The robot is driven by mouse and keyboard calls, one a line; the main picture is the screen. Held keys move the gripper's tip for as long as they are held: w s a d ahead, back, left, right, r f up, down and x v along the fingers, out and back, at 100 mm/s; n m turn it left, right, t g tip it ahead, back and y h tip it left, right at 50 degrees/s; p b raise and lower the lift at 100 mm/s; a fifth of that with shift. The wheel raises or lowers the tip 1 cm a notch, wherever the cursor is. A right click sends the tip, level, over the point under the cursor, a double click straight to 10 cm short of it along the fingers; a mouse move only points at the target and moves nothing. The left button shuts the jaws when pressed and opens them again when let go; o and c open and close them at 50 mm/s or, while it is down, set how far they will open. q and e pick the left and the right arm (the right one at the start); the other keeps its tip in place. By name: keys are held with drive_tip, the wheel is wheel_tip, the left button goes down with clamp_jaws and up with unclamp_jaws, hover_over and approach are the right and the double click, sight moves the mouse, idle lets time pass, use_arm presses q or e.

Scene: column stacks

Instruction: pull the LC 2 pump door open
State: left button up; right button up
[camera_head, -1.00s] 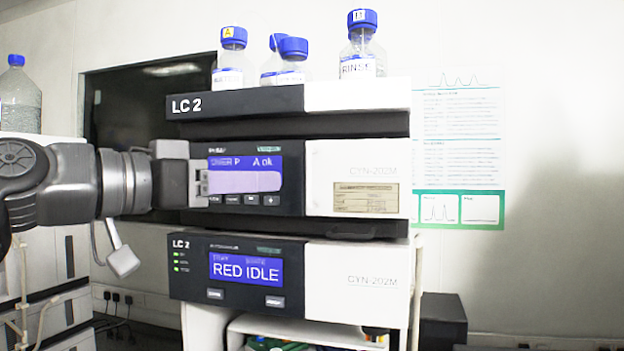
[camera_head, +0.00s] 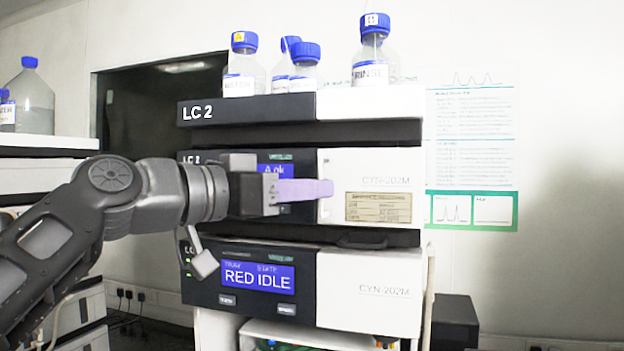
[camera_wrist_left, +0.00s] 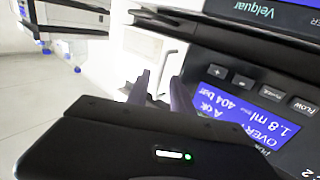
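The LC 2 pump is the middle module of the stack, with a dark display panel on its left. Its white door (camera_head: 385,170) on the right looks shut and carries a beige label. In the left wrist view the door (camera_wrist_left: 130,65) shows a pale raised handle (camera_wrist_left: 172,56) close ahead of the fingers. My left gripper (camera_head: 326,188) reaches across the display to the door's left edge, its lavender fingers over part of the handle. The left wrist view shows the fingertips (camera_wrist_left: 160,82) apart with nothing between them. Contact with the handle cannot be told. My right gripper is not in view.
Several blue-capped bottles (camera_head: 304,68) stand on top of the stack. Below the pump is a module (camera_head: 258,274) reading RED IDLE. Another stack (camera_head: 50,146) with bottles stands at the left. Free room lies right of the stack, before a wall poster (camera_head: 470,140).

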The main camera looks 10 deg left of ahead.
use_arm(q)
drive_tip(key=shift+w+d, duration=0.3)
drive_tip(key=shift+w, duration=0.1)
drive_tip(key=shift+c, duration=0.2)
clamp_jaws()
idle(1.0)
